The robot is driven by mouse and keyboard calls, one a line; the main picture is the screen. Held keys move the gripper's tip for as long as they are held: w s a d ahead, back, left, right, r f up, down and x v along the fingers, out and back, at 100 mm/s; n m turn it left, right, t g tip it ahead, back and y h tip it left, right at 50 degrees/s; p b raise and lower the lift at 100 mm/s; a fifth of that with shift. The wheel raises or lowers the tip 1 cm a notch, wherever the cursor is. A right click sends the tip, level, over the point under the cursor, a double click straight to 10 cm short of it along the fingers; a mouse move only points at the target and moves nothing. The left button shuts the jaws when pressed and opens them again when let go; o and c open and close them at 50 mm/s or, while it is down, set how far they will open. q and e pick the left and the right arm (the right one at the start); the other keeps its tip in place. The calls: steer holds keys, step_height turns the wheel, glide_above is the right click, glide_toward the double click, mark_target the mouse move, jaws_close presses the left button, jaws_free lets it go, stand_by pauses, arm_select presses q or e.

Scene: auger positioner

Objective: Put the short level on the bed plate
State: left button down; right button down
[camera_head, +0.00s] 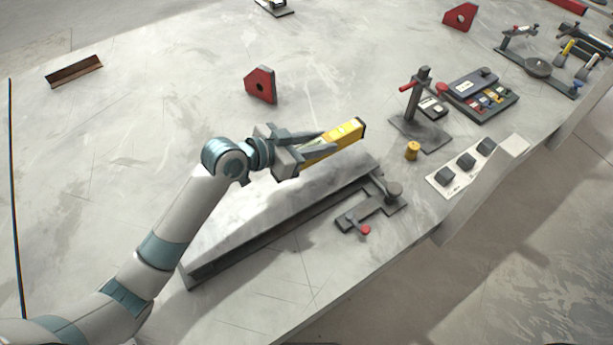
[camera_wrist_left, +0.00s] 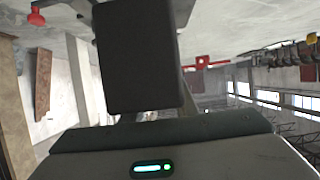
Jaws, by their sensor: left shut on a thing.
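The short level (camera_head: 335,141) is a yellow bar with a dark end cap. My left gripper (camera_head: 318,146) is shut on it in the head view, with the bar pointing to the upper right. The long grey bed plate (camera_head: 250,227) lies on the table below, running from lower left to upper right. The level appears above the plate's far end, apart from it. In the left wrist view a dark block fills the middle, and I cannot make out the level there. My right gripper is not in view.
A clamp-like fixture (camera_head: 370,208) with a red knob stands at the plate's right side. A yellow cylinder (camera_head: 412,151), a post stand (camera_head: 420,130) and a tray of small parts (camera_head: 490,104) are further right. A red block (camera_head: 261,84) stands behind. The table's left is mostly clear.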

arm_select(q)
steer(key=s+a+f, duration=0.1)
steer(key=s+a+f+p, duration=0.1)
steer(key=s, duration=0.1)
steer(key=s+a+f, duration=0.1)
steer(key=s, duration=0.1)
steer(key=shift+s+f+p, duration=0.15)
steer(key=shift+f+p, duration=0.1)
steer(key=shift+p, duration=0.1)
steer(key=shift+f, duration=0.1)
steer(key=shift+f+p, duration=0.55)
steer(key=shift+f, duration=1.35)
steer(key=shift+f+b, duration=0.5)
steer(key=shift+f, duration=0.05)
steer(key=c, duration=1.4)
jaws_free()
steer(key=shift+r, duration=0.1)
